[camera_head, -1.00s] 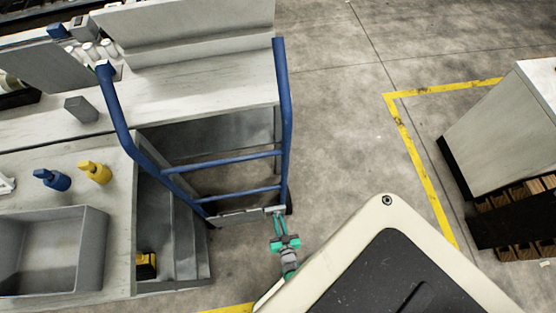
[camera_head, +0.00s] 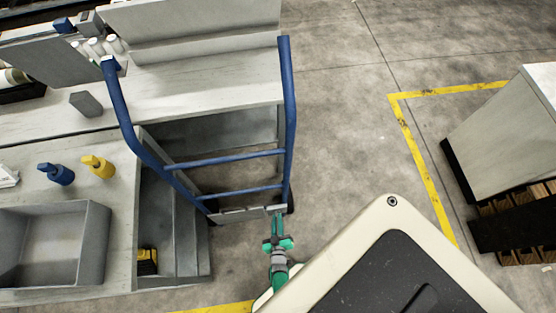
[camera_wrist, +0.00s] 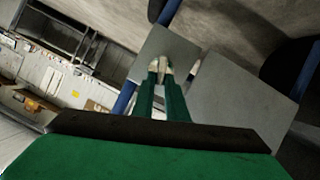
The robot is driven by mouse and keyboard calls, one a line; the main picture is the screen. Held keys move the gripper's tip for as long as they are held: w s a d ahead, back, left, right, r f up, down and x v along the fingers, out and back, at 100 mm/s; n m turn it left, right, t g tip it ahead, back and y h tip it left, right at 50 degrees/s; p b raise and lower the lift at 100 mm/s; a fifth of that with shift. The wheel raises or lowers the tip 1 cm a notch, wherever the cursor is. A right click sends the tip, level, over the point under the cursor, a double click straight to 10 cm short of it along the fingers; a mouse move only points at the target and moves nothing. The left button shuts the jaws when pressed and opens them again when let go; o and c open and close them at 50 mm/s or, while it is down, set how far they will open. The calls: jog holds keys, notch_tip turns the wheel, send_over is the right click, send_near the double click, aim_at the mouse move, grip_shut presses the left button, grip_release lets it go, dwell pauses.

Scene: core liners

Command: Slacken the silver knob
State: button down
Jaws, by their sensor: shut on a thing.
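A blue hand truck (camera_head: 224,157) stands tilted in the middle of the head view, with a grey plate (camera_head: 240,213) at its low end. My green gripper (camera_head: 279,212) reaches to the right end of that plate. In the wrist view, the two green fingers of my gripper (camera_wrist: 160,72) are close together. Between their pale tips is a small silvery piece (camera_wrist: 162,63), apparently the knob, in front of a grey plate (camera_wrist: 178,48). The fingers are shut on it. The tips hide most of it, so its shape is unclear.
A workbench (camera_head: 200,97) with a grey bin (camera_head: 98,250), a blue bottle (camera_head: 56,174) and a yellow bottle (camera_head: 98,167) fills the left. A white cabinet (camera_head: 500,135) stands at the right beside yellow floor tape (camera_head: 425,160). The floor between is clear.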

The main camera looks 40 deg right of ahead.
jog(key=shift+a+f+n+h, duration=0.1)
jog(key=shift+a+n+h, duration=0.05)
jog(key=shift+n+h, duration=0.2)
jog(key=shift+w+a+n, duration=0.1)
jog(key=shift+n, duration=0.35)
dwell(0.4)
jog(key=c, duration=1.8)
grip_release()
jog(key=shift+o, duration=0.2)
jog(key=v, duration=1)
jog(key=shift+a, duration=0.35)
